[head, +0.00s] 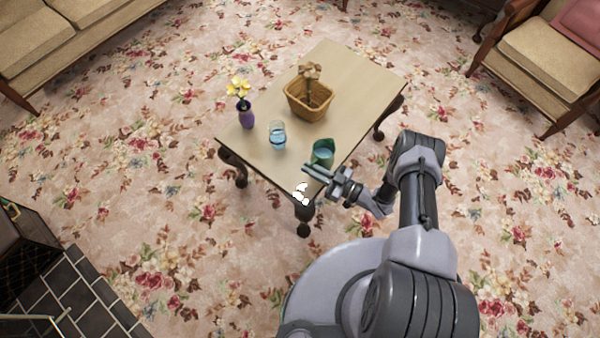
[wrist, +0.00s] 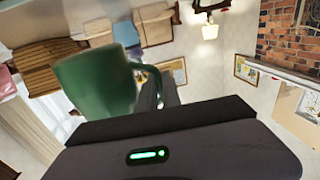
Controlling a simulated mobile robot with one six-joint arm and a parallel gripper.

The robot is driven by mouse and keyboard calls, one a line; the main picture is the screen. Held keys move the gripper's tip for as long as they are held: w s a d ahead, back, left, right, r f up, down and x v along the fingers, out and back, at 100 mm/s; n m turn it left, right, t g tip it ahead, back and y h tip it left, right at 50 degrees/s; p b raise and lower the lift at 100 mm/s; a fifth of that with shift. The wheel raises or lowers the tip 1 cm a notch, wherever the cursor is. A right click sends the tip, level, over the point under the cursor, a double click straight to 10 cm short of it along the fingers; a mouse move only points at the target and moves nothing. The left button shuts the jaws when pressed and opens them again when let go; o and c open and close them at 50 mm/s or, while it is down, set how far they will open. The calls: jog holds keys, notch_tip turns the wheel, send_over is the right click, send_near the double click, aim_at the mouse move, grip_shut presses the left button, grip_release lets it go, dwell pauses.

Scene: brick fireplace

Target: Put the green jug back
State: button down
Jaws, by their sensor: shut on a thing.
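The green jug (head: 323,152) is near the front right edge of the table in the head view, just beyond my gripper (head: 308,174). In the wrist view the jug (wrist: 95,85) looms large at the left, with its handle (wrist: 153,82) toward the jaws. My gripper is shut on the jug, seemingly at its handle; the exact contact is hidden. I cannot tell whether the jug's base touches the table top.
The wooden table (head: 365,85) bears a wicker basket (head: 309,103), a glass of blue liquid (head: 278,134) and a purple vase (head: 246,118) with yellow flowers. A small white thing (head: 301,193) shows at the near corner. The table's far right part is clear.

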jog(key=a, duration=0.2)
jog(key=a+f+b, duration=0.1)
jog(key=a, duration=0.1)
jog(key=shift+w+a, duration=0.1)
jog(key=shift+w, duration=0.15)
notch_tip(320, 180, down, 3)
jog(key=shift+f+b, duration=0.1)
jog(key=shift+b, duration=0.95)
jog(key=shift+r, duration=0.2)
jog(key=shift+f, duration=0.1)
jog(key=c, duration=1.5)
grip_release()
jog(key=shift+c, duration=0.2)
